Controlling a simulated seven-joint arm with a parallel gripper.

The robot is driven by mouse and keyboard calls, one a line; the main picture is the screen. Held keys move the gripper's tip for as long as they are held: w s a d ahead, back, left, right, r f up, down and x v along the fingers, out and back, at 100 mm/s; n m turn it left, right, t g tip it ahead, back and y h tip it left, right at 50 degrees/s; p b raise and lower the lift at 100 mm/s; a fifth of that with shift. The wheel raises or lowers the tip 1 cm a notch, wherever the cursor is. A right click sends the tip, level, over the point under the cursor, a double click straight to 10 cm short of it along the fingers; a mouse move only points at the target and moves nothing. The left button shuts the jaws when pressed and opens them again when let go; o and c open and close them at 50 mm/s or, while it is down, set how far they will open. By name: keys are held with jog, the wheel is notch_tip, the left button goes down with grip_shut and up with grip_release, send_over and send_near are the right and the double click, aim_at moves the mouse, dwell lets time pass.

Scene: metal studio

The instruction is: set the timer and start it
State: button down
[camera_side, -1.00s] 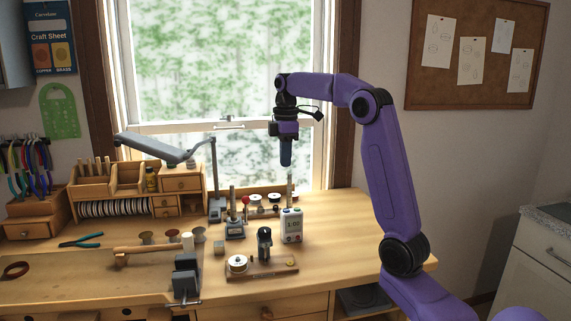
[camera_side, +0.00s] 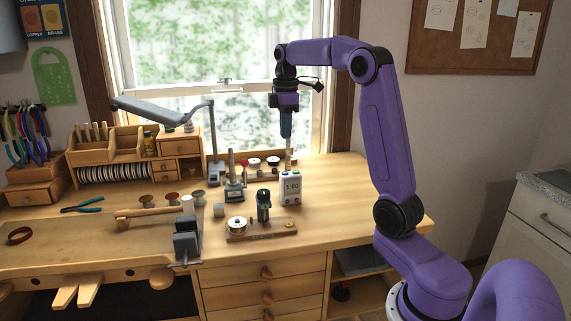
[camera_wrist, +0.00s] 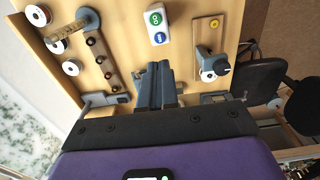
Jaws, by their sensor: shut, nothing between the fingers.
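The timer (camera_side: 291,188) is a small white box standing upright on the bench, with a display on its front that looks like 1:00 or 1:02; the last digit is hard to read. In the wrist view the timer (camera_wrist: 157,35) shows a green and a blue button on top. My gripper (camera_side: 286,136) points down above the timer, with a clear gap between them. In the wrist view my gripper (camera_wrist: 160,75) has its fingers together, empty, with their tips below the timer in the picture.
A wooden board (camera_side: 262,233) with a round dial and a dark upright piece lies in front of the timer. A grey stand (camera_side: 234,190) is to its left, and several spools are behind. A vise (camera_side: 187,238) sits at the bench's front edge. Bench right of the timer is clear.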

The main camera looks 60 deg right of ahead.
aim_at(286, 173)
notch_tip(286, 173, down, 11)
jog(key=shift+r, duration=0.1)
dwell(0.3)
jog(key=shift+s+f, duration=0.1)
jog(key=shift+f, duration=0.85)
jog(key=shift+r, duration=0.1)
notch_tip(286, 173, up, 15)
jog(key=shift+w, duration=0.2)
jog(key=shift+r, duration=0.1)
dwell(0.4)
jog(key=shift+w+r, duration=0.1)
jog(key=shift+r, duration=0.15)
